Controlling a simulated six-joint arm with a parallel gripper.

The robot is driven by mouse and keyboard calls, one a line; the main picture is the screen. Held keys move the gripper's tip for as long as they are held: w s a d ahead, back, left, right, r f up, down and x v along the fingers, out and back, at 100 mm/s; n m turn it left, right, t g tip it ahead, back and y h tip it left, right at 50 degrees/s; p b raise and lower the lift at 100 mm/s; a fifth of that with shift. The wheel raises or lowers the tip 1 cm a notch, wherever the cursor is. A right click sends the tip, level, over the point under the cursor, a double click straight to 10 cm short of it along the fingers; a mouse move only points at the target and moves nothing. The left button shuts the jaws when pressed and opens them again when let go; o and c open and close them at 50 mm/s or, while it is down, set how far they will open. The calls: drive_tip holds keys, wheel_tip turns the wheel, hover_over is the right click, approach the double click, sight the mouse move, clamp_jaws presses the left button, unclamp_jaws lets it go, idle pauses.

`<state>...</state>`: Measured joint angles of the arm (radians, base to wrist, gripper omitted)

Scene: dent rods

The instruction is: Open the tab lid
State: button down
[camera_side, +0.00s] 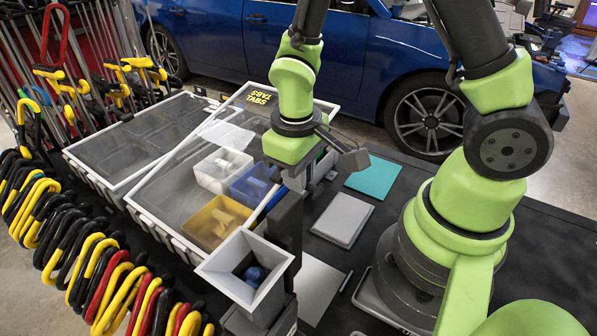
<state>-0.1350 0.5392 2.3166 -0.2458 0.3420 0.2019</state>
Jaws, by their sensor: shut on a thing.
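The tab case (184,248) is a wide, shallow grey tray with a pale rim, left of centre. Yellow "TABS" lettering (259,97) shows at its far end. Inside are a white bin (222,172), a blue bin (252,186) and a yellow bin (214,222) holding tabs. A second grey compartmented section (110,152) lies to its left. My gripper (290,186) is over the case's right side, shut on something. Its fingertips and what they hold are largely hidden, so I cannot tell which part of the lid it touches.
A pale square funnel (229,284) with a dark blue object inside stands in front of the case. A grey pad (342,220) and a teal pad (373,177) lie right of it. Hooked rods (95,270) crowd the left; a blue car (330,45) stands behind.

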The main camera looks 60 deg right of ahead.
drive_tip(key=shift+r, duration=0.15)
drive_tip(key=a+r+h, duration=0.6)
drive_tip(key=a+r, duration=0.2)
drive_tip(key=r, duration=0.1)
drive_tip(key=a+h, duration=0.1)
drive_tip(key=a, duration=1.4)
drive_tip(key=shift+r+h, duration=0.3)
drive_tip(key=shift+h, duration=0.1)
drive_tip(key=shift+a, duration=0.2)
drive_tip(key=c, duration=1.2)
unclamp_jaws()
drive_tip(key=shift+o, duration=0.2)
drive_tip(key=shift+d+r, duration=0.15)
drive_tip(key=shift+d, duration=0.05)
